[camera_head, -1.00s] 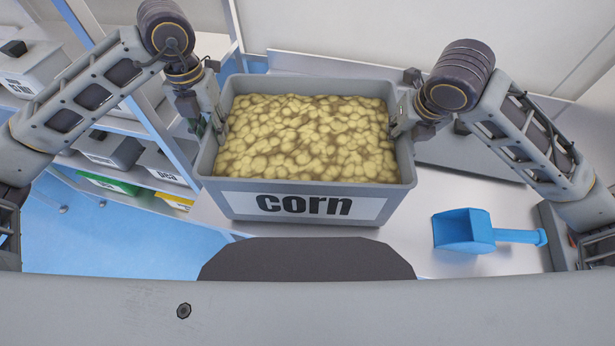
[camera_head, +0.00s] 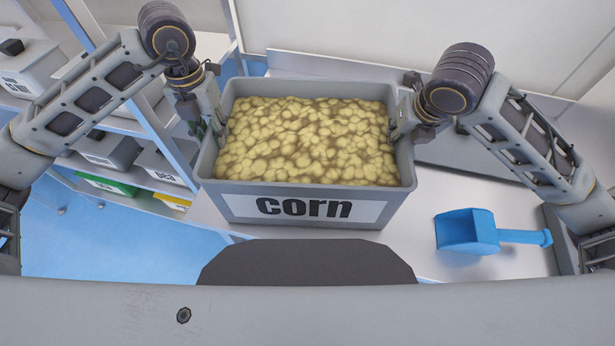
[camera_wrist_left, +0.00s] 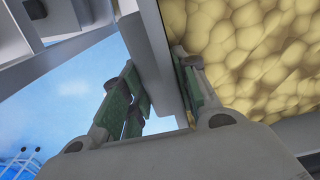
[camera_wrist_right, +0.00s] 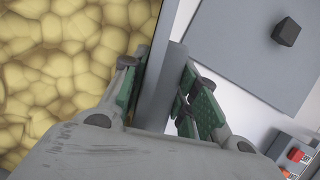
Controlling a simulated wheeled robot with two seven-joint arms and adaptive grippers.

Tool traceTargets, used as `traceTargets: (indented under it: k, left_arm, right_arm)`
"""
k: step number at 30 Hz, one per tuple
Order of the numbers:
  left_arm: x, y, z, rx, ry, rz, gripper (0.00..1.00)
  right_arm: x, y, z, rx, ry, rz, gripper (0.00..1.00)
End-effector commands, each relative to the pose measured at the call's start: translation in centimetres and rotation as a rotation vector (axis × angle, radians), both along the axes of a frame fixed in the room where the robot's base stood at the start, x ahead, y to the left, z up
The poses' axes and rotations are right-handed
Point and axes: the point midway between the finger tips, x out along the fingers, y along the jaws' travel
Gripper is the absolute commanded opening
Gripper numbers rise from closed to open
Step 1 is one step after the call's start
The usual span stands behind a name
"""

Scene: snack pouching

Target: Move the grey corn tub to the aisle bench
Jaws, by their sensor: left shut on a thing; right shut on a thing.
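The grey corn tub (camera_head: 213,186), full of yellow lumpy pieces (camera_head: 305,140), is in the middle of the head view, its white "corn" label facing me. My left gripper (camera_head: 217,130) is shut on the tub's left wall; the left wrist view shows its fingers on both sides of the wall (camera_wrist_left: 165,65). My right gripper (camera_head: 396,130) is shut on the right wall, which also shows between the fingers in the right wrist view (camera_wrist_right: 158,85). The tub looks level above or on the pale bench (camera_head: 400,235); I cannot tell whether its base touches.
A blue scoop (camera_head: 468,231) lies on the bench to the right of the tub. A grey lidded container (camera_head: 465,160) stands behind my right arm. Shelves (camera_head: 130,180) with several labelled bins are at the left, with blue floor (camera_head: 110,240) below. A wall closes the back.

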Motion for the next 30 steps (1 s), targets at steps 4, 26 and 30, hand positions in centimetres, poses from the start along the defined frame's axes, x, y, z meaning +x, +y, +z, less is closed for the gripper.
traceTargets:
  k: [4, 26, 30]
  left_arm:
    - [0.2, 0.3, 0.0, 0.005, -0.005, 0.005, 0.00]
    - [0.0, 0.2, -0.9, 0.004, 0.000, 0.003, 0.51]
    - [0.0, 0.1, -0.9, 0.003, 0.000, 0.002, 0.51]
  right_arm:
    - [0.2, -0.3, 0.0, -0.006, -0.007, -0.005, 0.00]
    - [0.0, -0.2, -0.9, -0.005, 0.001, -0.003, 0.51]
    - [0.0, -0.1, -0.9, -0.004, 0.000, -0.002, 0.51]
